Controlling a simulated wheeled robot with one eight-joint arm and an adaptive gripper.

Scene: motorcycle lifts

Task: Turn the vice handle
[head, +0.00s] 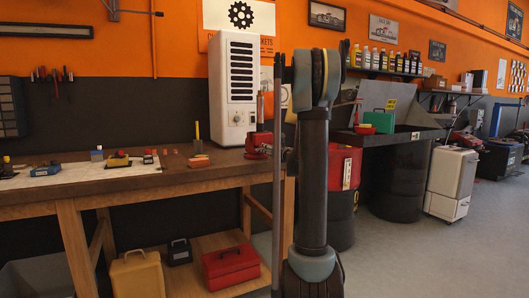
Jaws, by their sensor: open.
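A red vice (259,142) sits at the right end of the wooden workbench (150,182), partly covered by my raised arm. A slim upright piece shows just above the vice; I cannot tell whether it is the vice handle. My arm stands upright in the middle of the view, in front of the bench's right end. My gripper cannot be made out in this view, so its place relative to the vice is not shown.
A tall white cabinet (234,85) stands on the bench beside the vice. Small tools and parts lie on the left. A red toolbox (231,267) is on the lower shelf. Drums, including a red one (344,175), stand right of my arm.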

